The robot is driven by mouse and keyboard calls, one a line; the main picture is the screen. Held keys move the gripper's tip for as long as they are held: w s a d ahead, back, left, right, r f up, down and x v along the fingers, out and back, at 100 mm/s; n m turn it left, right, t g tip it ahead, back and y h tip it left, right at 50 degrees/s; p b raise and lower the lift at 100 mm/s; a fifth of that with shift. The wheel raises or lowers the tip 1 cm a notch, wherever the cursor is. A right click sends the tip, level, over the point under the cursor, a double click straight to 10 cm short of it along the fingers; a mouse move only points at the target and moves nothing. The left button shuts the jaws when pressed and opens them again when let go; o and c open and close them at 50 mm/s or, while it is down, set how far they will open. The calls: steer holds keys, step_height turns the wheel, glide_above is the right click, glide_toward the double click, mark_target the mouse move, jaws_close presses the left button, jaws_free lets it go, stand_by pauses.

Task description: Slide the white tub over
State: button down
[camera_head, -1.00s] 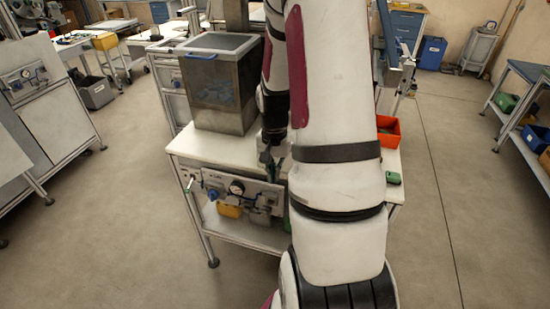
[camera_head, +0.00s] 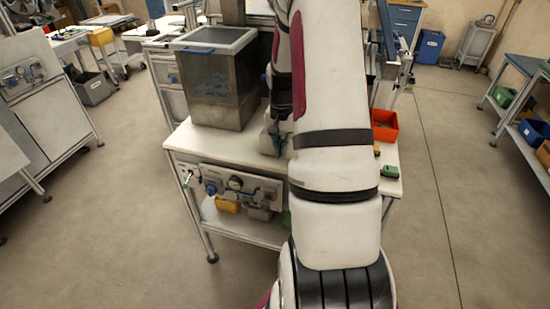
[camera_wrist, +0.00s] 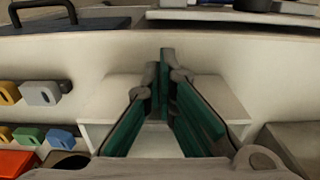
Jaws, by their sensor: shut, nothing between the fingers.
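A pale white box shape, which looks like the white tub (camera_wrist: 222,98), lies under and around my fingers in the wrist view. My gripper (camera_wrist: 160,72) is shut and empty, its green-padded fingers running over the middle of this shape. I cannot tell whether they touch it. In the head view my gripper (camera_head: 275,146) is low over the white worktop, partly behind my arm. I cannot make out the tub there; my arm covers that part of the worktop.
A large clear-sided bin (camera_head: 212,88) stands on the worktop's left, and an orange box (camera_head: 385,125) on its right. A small green item (camera_head: 390,171) lies near the right edge. Several small coloured blocks, one yellow (camera_wrist: 9,92), show left in the wrist view.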

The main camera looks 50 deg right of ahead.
steer(key=w+d+b, duration=0.1)
steer(key=d, duration=0.1)
steer(key=w+d, duration=0.1)
steer(key=d, duration=0.2)
steer(key=w+d+b, duration=0.1)
steer(key=d, duration=0.1)
steer(key=shift+w+d+f+b, duration=0.15)
steer(key=shift+w+d+b, duration=0.05)
steer(key=shift+b, duration=0.1)
steer(key=shift+w+d, duration=0.1)
steer(key=shift+d, duration=0.3)
steer(key=shift+a, duration=0.1)
